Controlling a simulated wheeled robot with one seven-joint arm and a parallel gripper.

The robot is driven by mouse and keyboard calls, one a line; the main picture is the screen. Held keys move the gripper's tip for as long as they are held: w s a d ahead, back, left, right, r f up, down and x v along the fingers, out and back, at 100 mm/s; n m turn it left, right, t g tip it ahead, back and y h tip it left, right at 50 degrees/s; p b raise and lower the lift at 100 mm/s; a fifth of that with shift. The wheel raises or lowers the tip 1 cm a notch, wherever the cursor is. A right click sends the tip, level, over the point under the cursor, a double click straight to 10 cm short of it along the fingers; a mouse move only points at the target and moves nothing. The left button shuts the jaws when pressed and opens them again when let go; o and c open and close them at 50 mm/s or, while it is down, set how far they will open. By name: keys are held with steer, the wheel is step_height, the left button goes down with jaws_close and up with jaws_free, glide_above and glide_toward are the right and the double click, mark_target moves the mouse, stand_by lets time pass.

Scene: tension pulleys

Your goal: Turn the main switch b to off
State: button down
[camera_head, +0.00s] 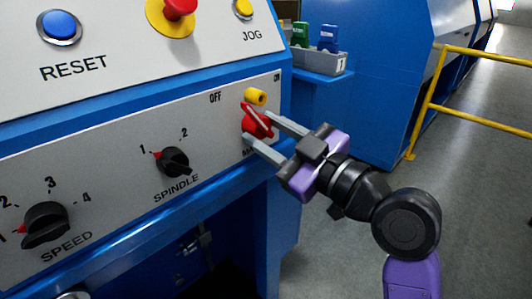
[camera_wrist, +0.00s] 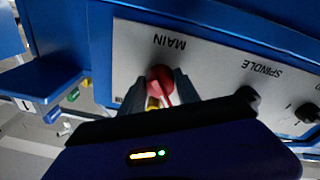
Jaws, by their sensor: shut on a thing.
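The main switch (camera_head: 255,124) is a red rotary knob with a pale line along its handle, at the right end of the grey panel. Its OFF mark is at upper left, and another mark, partly hidden, is at upper right. The handle tilts toward the upper left in the head view. A yellow cylinder (camera_head: 255,97) sits just above the knob. My gripper (camera_head: 262,130) reaches in from the right, its two grey fingers shut on the red knob. In the wrist view the red knob (camera_wrist: 160,80) lies between the fingers, below the MAIN label.
The black spindle knob (camera_head: 174,161) and speed knob (camera_head: 46,224) are to the left on the panel. Above are a blue reset button (camera_head: 59,27), a red emergency button (camera_head: 178,8) and a yellow jog button (camera_head: 243,8). A grey bin (camera_head: 318,60) stands behind; a yellow railing (camera_head: 427,103) is at right.

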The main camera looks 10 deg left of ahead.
steer(key=shift+f+n+b, duration=0.1)
steer(key=shift+n+b, duration=0.8)
steer(key=c, duration=0.9)
jaws_free()
steer(key=shift+d, duration=0.15)
steer(key=v, duration=0.7)
steer(key=shift+s+d+p, duration=0.2)
steer(key=shift+d+p, duration=0.05)
steer(key=shift+p, duration=0.1)
